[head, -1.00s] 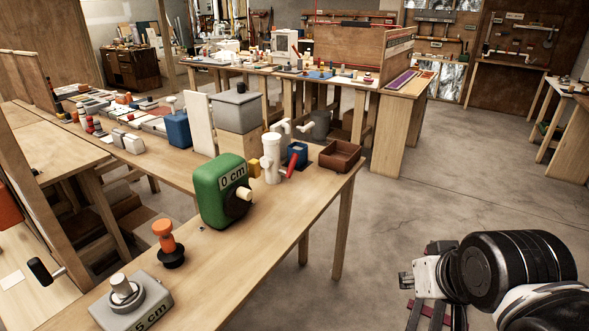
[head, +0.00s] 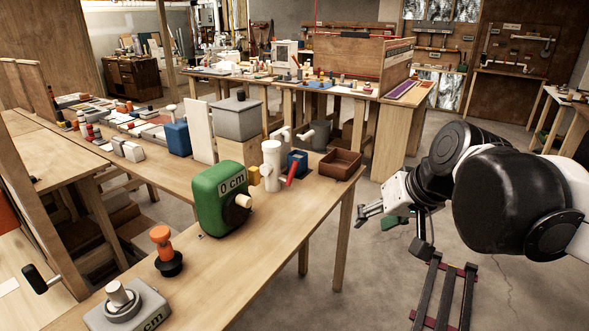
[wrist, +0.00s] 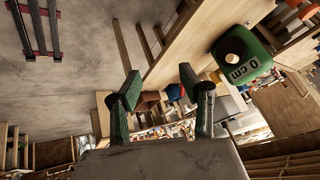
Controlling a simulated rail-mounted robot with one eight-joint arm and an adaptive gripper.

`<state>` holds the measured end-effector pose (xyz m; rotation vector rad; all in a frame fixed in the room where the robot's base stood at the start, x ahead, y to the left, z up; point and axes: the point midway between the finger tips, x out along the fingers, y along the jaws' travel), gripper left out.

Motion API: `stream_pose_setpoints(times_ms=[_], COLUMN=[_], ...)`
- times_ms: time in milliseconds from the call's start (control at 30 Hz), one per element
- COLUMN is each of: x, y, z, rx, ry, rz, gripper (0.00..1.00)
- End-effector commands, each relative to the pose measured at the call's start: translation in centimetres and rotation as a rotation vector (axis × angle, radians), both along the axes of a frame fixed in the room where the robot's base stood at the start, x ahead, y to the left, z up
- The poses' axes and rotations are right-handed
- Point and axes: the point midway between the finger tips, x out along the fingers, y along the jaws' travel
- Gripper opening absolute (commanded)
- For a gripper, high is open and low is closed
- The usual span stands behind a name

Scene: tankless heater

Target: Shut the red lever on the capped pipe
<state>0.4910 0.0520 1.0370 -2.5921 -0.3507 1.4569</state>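The white capped pipe (head: 271,165) stands upright near the right edge of the wooden bench. Its red lever (head: 292,172) slants up and to the right beside the pipe. My gripper (head: 374,217) is off the bench's right side, over the floor, apart from the lever. In the wrist view my gripper (wrist: 160,77) has its two green-padded fingers spread, with nothing held between them. A blue box is partly visible beyond the fingers there; the pipe and lever are not clearly made out in that view.
A blue box (head: 297,161) and a brown open box (head: 340,164) stand right of the pipe. A green "0 cm" block (head: 218,198) stands to its front left. A grey box (head: 238,116) is behind.

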Motion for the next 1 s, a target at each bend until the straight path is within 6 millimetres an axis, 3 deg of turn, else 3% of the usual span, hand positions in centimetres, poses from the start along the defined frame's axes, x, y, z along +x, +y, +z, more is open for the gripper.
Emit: stream_pose_setpoints(times_ms=[33, 500, 1000], x=[1.6, 14.9, 28.6], y=[0.4, 4.0, 5.7], z=[0.2, 0.9, -2.1], rx=[0.022, 0.257, 0.51], ry=[0.003, -0.006, -0.096], rz=[0.013, 0.168, 0.338], gripper=[0.39, 0.39, 0.39])
